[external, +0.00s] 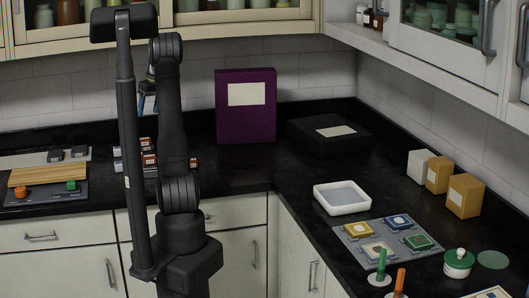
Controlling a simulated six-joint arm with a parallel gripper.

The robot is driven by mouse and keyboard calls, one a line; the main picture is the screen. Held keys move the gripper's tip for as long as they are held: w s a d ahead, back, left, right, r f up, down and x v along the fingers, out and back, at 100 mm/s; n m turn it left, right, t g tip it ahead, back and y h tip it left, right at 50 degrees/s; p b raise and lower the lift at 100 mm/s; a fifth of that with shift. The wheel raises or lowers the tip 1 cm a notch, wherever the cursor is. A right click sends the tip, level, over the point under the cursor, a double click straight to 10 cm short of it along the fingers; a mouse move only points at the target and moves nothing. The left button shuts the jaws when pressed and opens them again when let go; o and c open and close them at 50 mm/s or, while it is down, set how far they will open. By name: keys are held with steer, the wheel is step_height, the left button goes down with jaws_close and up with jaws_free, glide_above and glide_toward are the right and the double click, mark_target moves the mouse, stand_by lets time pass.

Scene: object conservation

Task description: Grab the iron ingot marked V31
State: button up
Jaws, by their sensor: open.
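Several small dark blocks with red-brown and white labelled faces (147,160) stand in a group on the black counter, at left centre. They may be the ingots. The labels are too small to read, so I cannot tell which is V31. My own arm links hide part of this group. My gripper (141,108) is above the group, partly hidden behind my arm, open and apart from the blocks. Two more small dark blocks (67,154) sit on a pale board at the far left; their markings are unreadable.
A tall purple box (246,122) and a flat black box (329,134) stand at the back. A white tray (318,199), a grey board (366,232) with coloured square pieces, and yellow boxes (465,195) are on the right. A wooden board (45,174) lies left. Cabinets overhang the counter.

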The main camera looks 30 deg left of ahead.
steer(key=s+a+f+n+t+h, duration=0.1)
steer(key=s+a+f+n+h, duration=0.15)
steer(key=a+n, duration=0.6)
steer(key=f, duration=0.4)
steer(key=d+f+n, duration=0.1)
steer(key=f, duration=0.3)
steer(key=d+f+n, duration=0.1)
steer(key=f, duration=0.2)
steer(key=shift+w+f, duration=0.1)
steer(key=shift+f, duration=0.3)
steer(key=shift+w+f, duration=0.15)
steer(key=shift+f, duration=1.2)
steer(key=shift+w+f, duration=0.1)
steer(key=shift+f, duration=1.2)
steer(key=shift+r, duration=0.1)
jaws_close()
steer(key=shift+r, duration=0.1)
